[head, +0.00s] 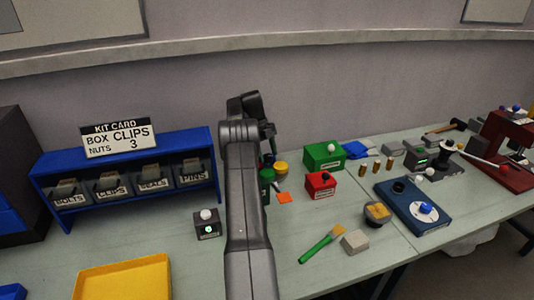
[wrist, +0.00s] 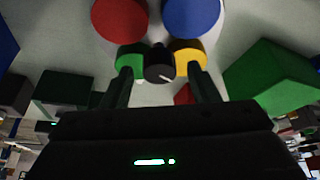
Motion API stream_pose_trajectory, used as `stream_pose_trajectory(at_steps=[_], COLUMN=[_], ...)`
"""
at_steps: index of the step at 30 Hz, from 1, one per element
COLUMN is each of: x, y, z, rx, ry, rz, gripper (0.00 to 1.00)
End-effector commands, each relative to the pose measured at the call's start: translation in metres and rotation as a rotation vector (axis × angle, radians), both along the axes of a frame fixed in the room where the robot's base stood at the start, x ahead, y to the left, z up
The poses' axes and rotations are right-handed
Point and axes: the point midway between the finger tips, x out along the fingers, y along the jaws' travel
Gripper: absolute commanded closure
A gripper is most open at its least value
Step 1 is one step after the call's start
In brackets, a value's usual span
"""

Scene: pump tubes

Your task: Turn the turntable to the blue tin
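In the wrist view a black knob (wrist: 159,64) with a white pointer mark sits in the middle of several coloured tins. The blue tin (wrist: 191,14) is at the upper right and the red tin (wrist: 120,16) at the upper left. The green tin (wrist: 130,58) and yellow tin (wrist: 188,54) are to either side of the knob. My gripper (wrist: 160,73) is open, its fingers spread by the green and yellow tins with the knob between them; contact cannot be told.
A blue rack (head: 120,160) and a small button box (head: 207,224) are at left. A yellow tray (head: 125,278) lies front left.

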Motion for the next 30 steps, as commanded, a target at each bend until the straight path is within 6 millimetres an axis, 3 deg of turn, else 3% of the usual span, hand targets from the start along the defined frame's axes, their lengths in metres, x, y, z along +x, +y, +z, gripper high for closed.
stream_pose_trajectory(at_steps=[10, 14, 21, 30], x=[0.0, 0.0, 0.0, 0.0], y=[0.0, 0.0, 0.0, 0.0], z=[0.007, 0.028, 0.085, 0.099], rx=[0.0, 0.0, 0.0, 0.0], ry=[0.0, -0.002, 0.002, 0.002], rz=[0.0, -0.001, 0.001, 0.001], gripper=[0.46, 0.46, 0.46, 0.46])
